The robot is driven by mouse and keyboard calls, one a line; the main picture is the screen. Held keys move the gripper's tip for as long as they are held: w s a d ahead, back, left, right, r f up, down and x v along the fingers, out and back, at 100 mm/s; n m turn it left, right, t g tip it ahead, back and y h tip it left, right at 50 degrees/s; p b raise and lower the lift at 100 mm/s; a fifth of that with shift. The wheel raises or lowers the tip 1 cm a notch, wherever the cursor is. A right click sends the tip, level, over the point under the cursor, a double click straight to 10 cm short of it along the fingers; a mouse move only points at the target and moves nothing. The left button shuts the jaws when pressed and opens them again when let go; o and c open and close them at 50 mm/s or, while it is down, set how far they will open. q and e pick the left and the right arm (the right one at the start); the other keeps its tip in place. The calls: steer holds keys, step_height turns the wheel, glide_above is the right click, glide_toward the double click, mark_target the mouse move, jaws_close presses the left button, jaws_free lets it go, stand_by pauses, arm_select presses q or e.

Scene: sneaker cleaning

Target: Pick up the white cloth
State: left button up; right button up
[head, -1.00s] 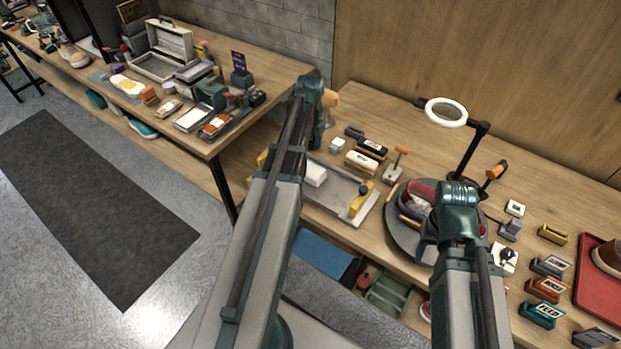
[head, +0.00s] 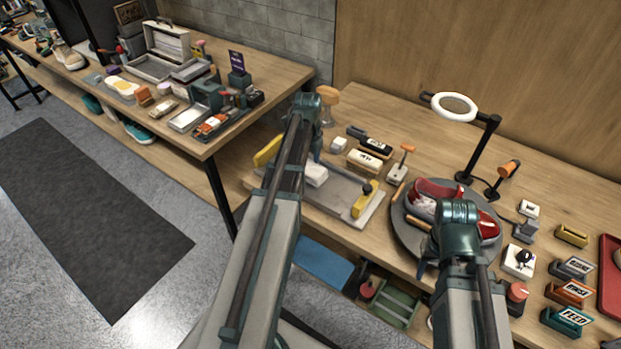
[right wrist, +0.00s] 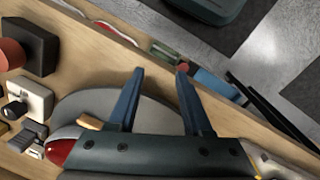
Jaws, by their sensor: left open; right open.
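A white folded item that looks like the cloth (head: 315,174) lies on the grey tray (head: 340,200) on the right-hand bench. My left gripper (head: 317,152) is above and close to it, at the back edge of the cloth. My left arm covers part of the tray and the fingers are mostly hidden. I cannot tell whether they touch the cloth. My right gripper (right wrist: 160,70) is open and empty in the right wrist view, over the front edge of the bench by the round turntable (right wrist: 105,100).
A red and white sneaker (head: 425,198) sits on the turntable behind my right gripper. A yellow-handled tool (head: 362,199) lies on the tray's right side. Brushes (head: 365,160) lie behind the tray. A ring lamp (head: 454,107) stands at the back. Labelled blocks (head: 568,292) stand at right.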

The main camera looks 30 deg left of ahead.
mark_target(309, 168)
arm_select(q)
steer(key=shift+f+b, duration=0.35)
steer(key=shift+f, duration=0.45)
arm_select(e)
steer(key=shift+f, duration=0.85)
steer(key=shift+r, duration=0.1)
arm_select(q)
steer(key=shift+r, duration=0.1)
steer(key=c, duration=1.2)
steer(key=shift+c, duration=0.2)
arm_select(e)
steer(key=shift+r, duration=0.1)
arm_select(q)
step_height(309, 168, up, 10)
steer(key=p, duration=1)
arm_select(e)
step_height(309, 168, up, 10)
